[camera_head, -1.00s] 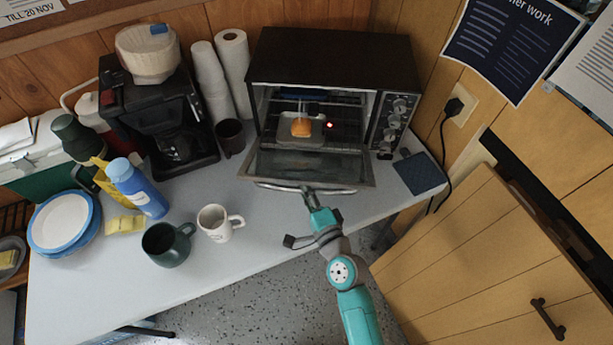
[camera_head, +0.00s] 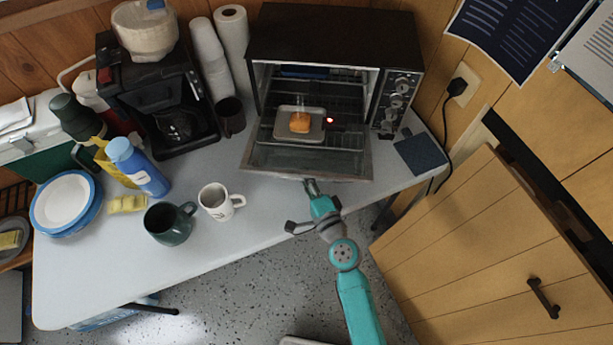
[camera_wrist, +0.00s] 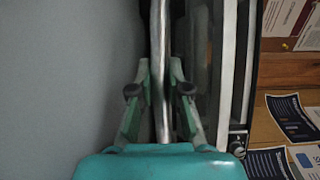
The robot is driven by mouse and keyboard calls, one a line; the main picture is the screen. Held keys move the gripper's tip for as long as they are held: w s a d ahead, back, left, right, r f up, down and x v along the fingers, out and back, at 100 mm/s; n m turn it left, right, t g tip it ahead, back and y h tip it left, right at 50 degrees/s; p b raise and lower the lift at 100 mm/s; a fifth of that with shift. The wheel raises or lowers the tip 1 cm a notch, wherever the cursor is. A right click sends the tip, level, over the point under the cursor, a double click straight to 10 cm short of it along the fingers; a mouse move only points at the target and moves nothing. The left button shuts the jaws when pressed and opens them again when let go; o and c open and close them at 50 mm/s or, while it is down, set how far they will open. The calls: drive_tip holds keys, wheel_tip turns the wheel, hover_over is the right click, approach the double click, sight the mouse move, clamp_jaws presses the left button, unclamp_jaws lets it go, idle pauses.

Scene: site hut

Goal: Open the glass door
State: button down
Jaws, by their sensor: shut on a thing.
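The glass door (camera_head: 306,162) of the black toaster oven (camera_head: 332,36) is swung down and lies open, about level, at the front of the oven. In the wrist view the door's bar handle (camera_wrist: 161,70) runs between the two fingers of my gripper (camera_wrist: 161,92), which are shut on it. In the head view my gripper (camera_head: 311,188) is at the door's front edge and hides part of the handle. Inside the oven, an orange-brown food item (camera_head: 300,122) sits on a small metal tray (camera_head: 285,132).
A white mug (camera_head: 213,199) and a dark green mug (camera_head: 167,224) stand on the table left of the door. A blue cloth or pad (camera_head: 420,153) lies to the right. A coffee maker (camera_head: 150,90) stands at the back left.

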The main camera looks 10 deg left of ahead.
drive_tip(key=c, duration=1.1)
unclamp_jaws()
drive_tip(key=v, duration=1.2)
